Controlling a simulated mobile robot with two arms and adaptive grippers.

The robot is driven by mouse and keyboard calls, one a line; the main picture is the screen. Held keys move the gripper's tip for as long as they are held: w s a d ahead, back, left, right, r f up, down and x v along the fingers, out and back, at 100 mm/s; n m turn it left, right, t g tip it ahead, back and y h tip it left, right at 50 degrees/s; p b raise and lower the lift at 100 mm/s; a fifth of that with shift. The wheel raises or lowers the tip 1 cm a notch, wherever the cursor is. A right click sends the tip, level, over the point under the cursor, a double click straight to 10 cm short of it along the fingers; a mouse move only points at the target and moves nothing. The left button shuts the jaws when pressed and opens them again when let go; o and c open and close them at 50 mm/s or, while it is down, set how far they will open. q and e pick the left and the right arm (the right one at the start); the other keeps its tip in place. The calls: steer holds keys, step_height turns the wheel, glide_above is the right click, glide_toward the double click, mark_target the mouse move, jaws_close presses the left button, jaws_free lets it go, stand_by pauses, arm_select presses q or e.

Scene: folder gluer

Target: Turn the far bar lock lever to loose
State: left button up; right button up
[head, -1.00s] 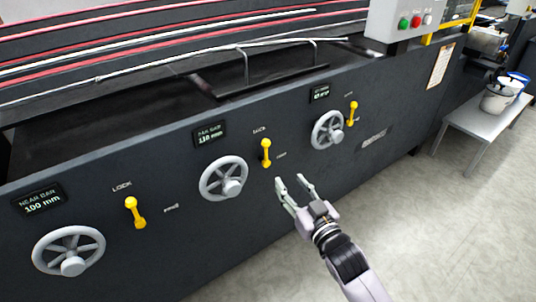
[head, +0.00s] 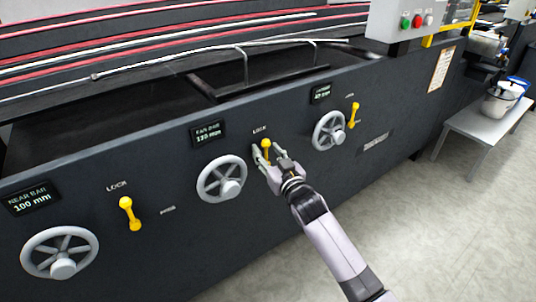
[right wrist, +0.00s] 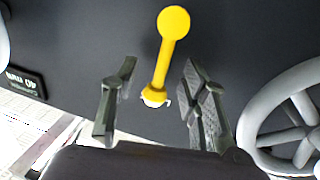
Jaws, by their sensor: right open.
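The far bar lock lever (head: 266,146) is the yellow middle lever on the dark machine front, under a LOCK label. My right gripper (head: 267,158) is open at this lever and partly hides its lower part. In the right wrist view the yellow lever (right wrist: 164,58) stands slightly tilted, with its round knob at the top of the picture. Its pivot end lies between the two open fingers of my gripper (right wrist: 158,100), with gaps showing on both sides. My left gripper is not in view.
The far bar handwheel (head: 222,178) is close left of my right gripper; it shows in the wrist view (right wrist: 290,120). Another handwheel (head: 330,131) and yellow lever (head: 354,115) are to the right. The near bar lever (head: 129,213) is at left. Open floor lies in front.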

jaws_close()
stand_by(0.5)
stand_by(0.4)
